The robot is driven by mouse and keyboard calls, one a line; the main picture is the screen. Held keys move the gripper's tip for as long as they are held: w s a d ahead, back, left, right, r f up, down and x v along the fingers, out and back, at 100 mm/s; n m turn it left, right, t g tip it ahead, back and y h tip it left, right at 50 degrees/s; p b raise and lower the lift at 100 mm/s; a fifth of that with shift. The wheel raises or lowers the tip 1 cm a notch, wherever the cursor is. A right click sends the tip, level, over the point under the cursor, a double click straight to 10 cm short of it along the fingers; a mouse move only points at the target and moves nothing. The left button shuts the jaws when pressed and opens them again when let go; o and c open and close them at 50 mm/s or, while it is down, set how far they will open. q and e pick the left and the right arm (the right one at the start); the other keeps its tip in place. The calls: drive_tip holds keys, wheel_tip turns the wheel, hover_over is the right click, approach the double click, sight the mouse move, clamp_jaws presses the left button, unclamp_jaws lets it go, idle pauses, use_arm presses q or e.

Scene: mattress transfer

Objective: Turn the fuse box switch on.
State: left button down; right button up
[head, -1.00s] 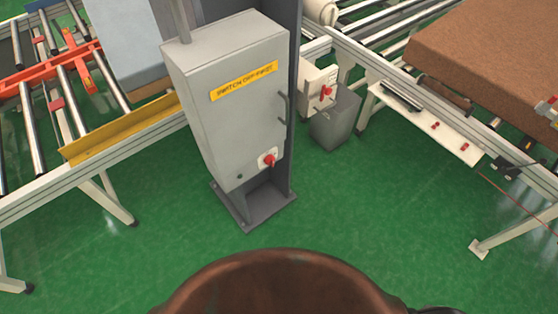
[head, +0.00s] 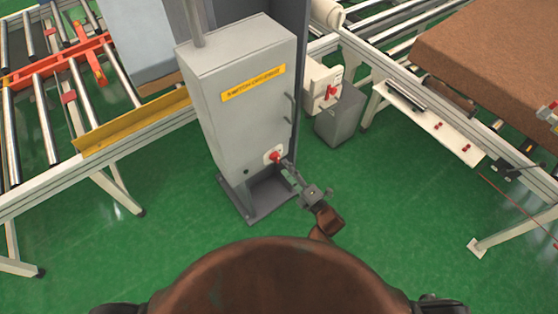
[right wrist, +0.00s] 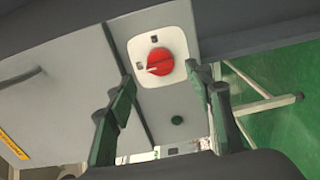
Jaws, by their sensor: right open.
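The grey fuse box (head: 245,110) stands upright on a dark grey stand, with a yellow label on its door. Its red rotary switch (head: 275,157) sits on a white plate low on the front. In the right wrist view the red switch (right wrist: 160,62) lies ahead of and between my open fingers, with a white pointer mark toward its left. My right gripper (head: 288,166) is open right at the switch, and it also shows in the right wrist view (right wrist: 165,85). No contact with the knob is visible. My left gripper is out of view.
A smaller box with a red switch (head: 331,92) is mounted behind, above a grey bin (head: 340,118). Roller conveyors stand left and right; a brown mattress (head: 490,60) lies on the right one. A yellow rail (head: 130,122) edges the left one. Green floor in front is clear.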

sight(278, 160)
drive_tip(key=x, duration=0.4)
drive_tip(key=shift+w, duration=0.1)
drive_tip(key=shift+w+a, duration=0.4)
drive_tip(key=shift+w, duration=0.1)
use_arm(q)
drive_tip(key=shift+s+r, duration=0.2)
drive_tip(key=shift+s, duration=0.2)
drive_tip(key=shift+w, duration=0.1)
use_arm(e)
drive_tip(key=shift+c, duration=0.5)
drive_tip(key=shift+c, duration=0.7)
drive_tip(key=c, duration=0.9)
drive_tip(key=shift+f, duration=0.1)
